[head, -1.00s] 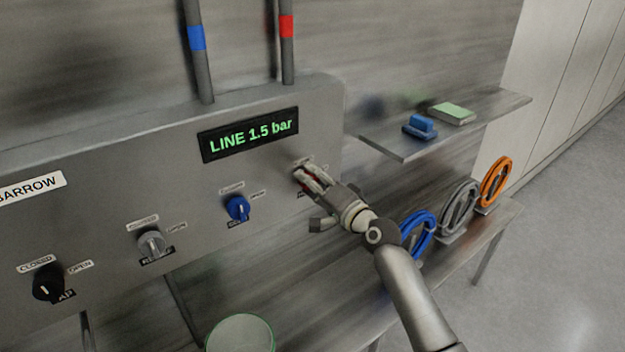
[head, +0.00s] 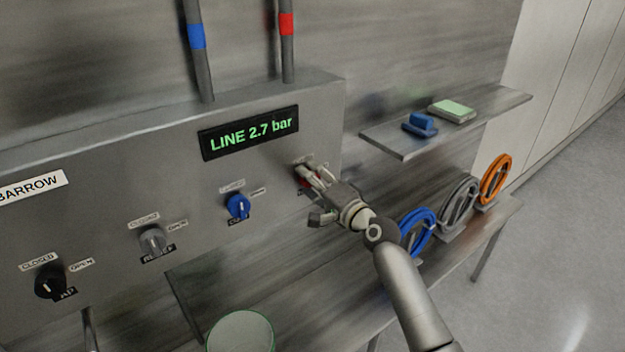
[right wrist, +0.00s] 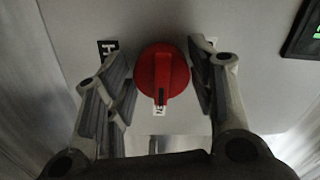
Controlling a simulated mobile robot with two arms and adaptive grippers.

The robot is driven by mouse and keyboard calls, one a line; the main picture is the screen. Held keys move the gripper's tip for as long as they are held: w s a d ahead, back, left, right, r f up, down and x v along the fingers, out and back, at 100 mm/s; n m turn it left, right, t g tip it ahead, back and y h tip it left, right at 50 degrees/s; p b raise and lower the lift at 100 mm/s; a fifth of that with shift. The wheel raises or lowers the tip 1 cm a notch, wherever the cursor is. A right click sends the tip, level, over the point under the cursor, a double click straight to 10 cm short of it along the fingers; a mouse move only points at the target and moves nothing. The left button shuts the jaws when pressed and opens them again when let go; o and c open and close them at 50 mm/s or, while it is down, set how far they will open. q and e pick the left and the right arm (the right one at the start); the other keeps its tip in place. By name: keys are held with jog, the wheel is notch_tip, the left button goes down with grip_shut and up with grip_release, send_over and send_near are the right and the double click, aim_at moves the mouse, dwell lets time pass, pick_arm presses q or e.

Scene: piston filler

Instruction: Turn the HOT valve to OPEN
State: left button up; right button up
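The red HOT valve knob (right wrist: 162,72) sits between the fingers of my right gripper (right wrist: 161,62) in the right wrist view. The fingers are open around it, with a narrow gap on each side. The knob's raised bar runs up and down there, its dark mark at the lower end beside a small white label (right wrist: 158,110). A dark label with an "H" (right wrist: 107,47) shows to its left, partly covered. In the head view my right gripper (head: 311,173) is at the panel's right end and hides most of the red knob (head: 306,180). My left gripper is not in view.
The panel display (head: 249,135) reads LINE 2.7 bar. A blue knob (head: 238,206), a grey knob (head: 153,241) and a black knob (head: 49,282) lie further left. A shelf (head: 388,141) and several coloured rings, including an orange one (head: 495,180), stand to the right.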

jog(key=shift+o, duration=0.6)
jog(key=shift+d, duration=0.1)
jog(key=v, duration=1.2)
